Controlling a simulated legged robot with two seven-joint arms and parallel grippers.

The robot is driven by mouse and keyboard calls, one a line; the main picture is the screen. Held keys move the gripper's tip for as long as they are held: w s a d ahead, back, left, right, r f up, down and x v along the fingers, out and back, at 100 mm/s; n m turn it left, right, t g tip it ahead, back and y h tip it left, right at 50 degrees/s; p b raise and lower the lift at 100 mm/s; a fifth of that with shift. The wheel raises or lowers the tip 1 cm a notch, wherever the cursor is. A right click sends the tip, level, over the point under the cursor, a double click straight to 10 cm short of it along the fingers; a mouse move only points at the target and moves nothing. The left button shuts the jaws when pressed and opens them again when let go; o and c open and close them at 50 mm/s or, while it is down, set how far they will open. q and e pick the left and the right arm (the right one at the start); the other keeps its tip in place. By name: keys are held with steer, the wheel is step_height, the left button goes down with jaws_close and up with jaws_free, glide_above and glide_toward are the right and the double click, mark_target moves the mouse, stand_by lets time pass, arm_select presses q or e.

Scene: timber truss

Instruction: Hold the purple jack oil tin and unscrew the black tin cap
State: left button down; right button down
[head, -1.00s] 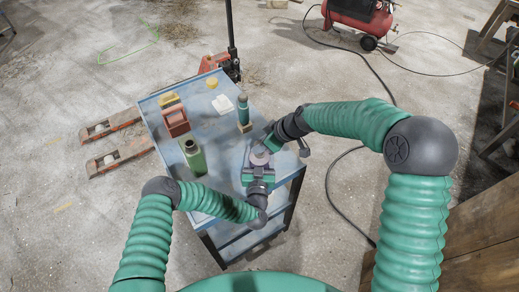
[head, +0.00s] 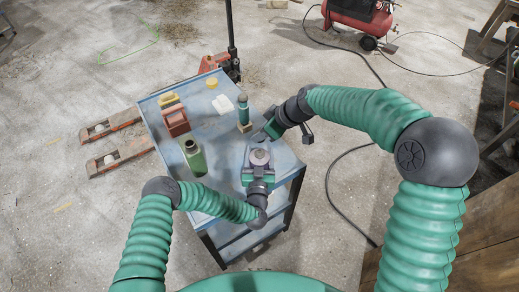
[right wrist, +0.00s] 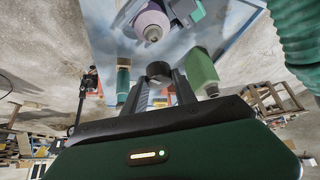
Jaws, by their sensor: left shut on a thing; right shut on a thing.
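The purple oil tin (head: 259,157) stands on the near right part of the blue cart top (head: 222,143). My left gripper (head: 258,172) is shut on it from the near side. In the right wrist view the purple tin (right wrist: 151,21) shows its bare grey neck, with no cap on it. My right gripper (head: 266,132) is off the tin, up and to its right. It is shut on the black tin cap (right wrist: 159,70), which sits between its fingertips, apart from the tin. The cap is hard to make out in the head view.
A green bottle (head: 194,158) stands left of the tin. A teal bottle (head: 243,109), white cloth (head: 223,104), red-brown box (head: 175,121) and yellow items (head: 168,100) are farther back. The cart's front left and middle have free room.

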arm_select(q)
steer(key=shift+s+f, duration=0.1)
steer(key=shift+f, duration=0.05)
steer(key=shift+c, duration=1.1)
jaws_free()
steer(key=s, duration=1.1)
steer(key=shift+s+a, duration=0.2)
steer(key=shift+s, duration=0.15)
